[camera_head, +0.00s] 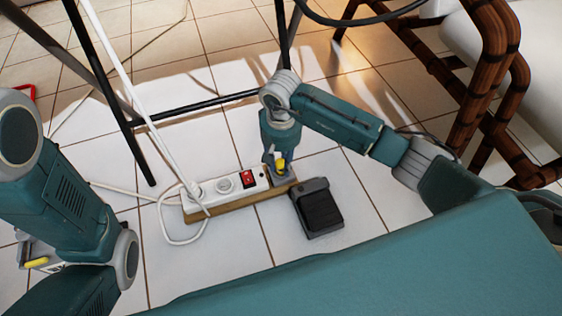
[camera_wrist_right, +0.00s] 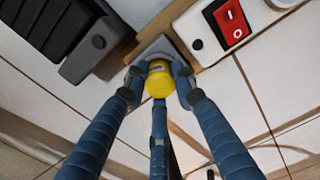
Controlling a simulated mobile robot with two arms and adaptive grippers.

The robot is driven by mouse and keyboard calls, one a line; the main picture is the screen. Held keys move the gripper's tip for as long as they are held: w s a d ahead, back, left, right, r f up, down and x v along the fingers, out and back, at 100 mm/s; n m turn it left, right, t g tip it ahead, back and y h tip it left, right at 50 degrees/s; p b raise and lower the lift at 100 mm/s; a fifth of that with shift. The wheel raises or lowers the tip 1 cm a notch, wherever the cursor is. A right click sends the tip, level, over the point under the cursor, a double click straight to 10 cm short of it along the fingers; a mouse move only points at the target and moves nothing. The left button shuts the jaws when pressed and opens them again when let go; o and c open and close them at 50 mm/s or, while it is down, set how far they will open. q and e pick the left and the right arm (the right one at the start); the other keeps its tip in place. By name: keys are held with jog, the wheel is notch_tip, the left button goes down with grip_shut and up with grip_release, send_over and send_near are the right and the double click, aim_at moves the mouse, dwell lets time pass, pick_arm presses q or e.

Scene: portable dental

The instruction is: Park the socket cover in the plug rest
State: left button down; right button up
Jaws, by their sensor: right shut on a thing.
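My right gripper (camera_head: 279,172) points down at the right end of the power strip's wooden board. Its fingers are closed around a yellow round piece, the socket cover (camera_head: 281,163). In the right wrist view the cover (camera_wrist_right: 159,79) sits between the fingertips of my right gripper (camera_wrist_right: 160,88). A grey angular piece, which looks like the plug rest (camera_wrist_right: 161,47), lies right behind the cover, on the board's end. I cannot tell whether the cover touches it or is inside it. My left arm is at the left; its fingers do not show.
The white power strip (camera_head: 223,183) with a red switch (camera_head: 247,179) lies on the wooden board (camera_head: 232,203), left of the gripper. A black pedal-like box (camera_head: 318,208) lies close on the right. A white cable (camera_head: 163,215) loops at the left. Black frame legs (camera_head: 205,107) stand behind.

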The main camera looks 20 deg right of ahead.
jog(key=o, duration=1)
jog(key=shift+r, duration=0.15)
